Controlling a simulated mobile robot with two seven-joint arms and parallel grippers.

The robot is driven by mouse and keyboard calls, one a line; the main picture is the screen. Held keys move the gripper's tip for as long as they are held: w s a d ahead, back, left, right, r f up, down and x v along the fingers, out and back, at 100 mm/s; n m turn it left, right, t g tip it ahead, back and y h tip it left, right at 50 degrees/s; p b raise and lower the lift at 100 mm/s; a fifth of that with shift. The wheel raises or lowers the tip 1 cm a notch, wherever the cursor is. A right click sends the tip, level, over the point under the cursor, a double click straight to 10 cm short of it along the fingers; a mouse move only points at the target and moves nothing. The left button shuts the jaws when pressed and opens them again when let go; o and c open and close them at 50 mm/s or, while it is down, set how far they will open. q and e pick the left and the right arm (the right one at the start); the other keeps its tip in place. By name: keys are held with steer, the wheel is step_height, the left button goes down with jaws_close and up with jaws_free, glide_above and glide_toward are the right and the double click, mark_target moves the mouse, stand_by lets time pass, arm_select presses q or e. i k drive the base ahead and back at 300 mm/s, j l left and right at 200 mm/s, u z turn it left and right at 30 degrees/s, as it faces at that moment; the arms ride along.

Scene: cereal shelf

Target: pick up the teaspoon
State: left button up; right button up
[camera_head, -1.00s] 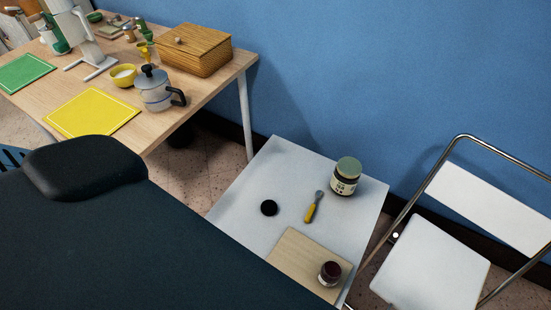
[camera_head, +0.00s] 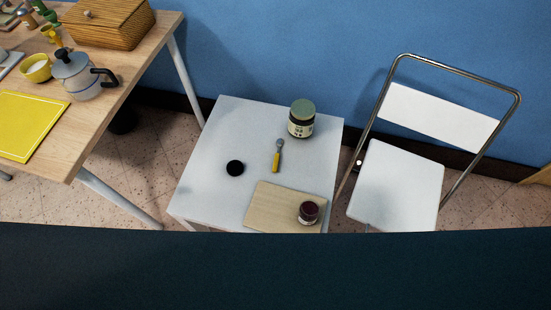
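The teaspoon (camera_head: 276,158) has a yellow handle and a grey metal end. It lies on the small white table (camera_head: 206,150), between a black round disc (camera_head: 235,168) and a large jar (camera_head: 301,119) with a green lid. Its metal end points to the back, toward the jar. Neither of my grippers shows in the head view. A dark surface fills the bottom of the view and hides what is below it.
A wooden board (camera_head: 264,204) with a small dark jar (camera_head: 308,212) on it is at the table's front. A white folding chair (camera_head: 398,185) stands to the right.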

mark_target(280, 142)
steer(key=i+j, duration=0.15)
steer(key=j, duration=0.2)
steer(key=i+j, duration=0.2)
steer(key=j, duration=0.2)
steer(key=i+j, duration=0.15)
steer(key=j, duration=0.2)
steer(key=z, duration=2.15)
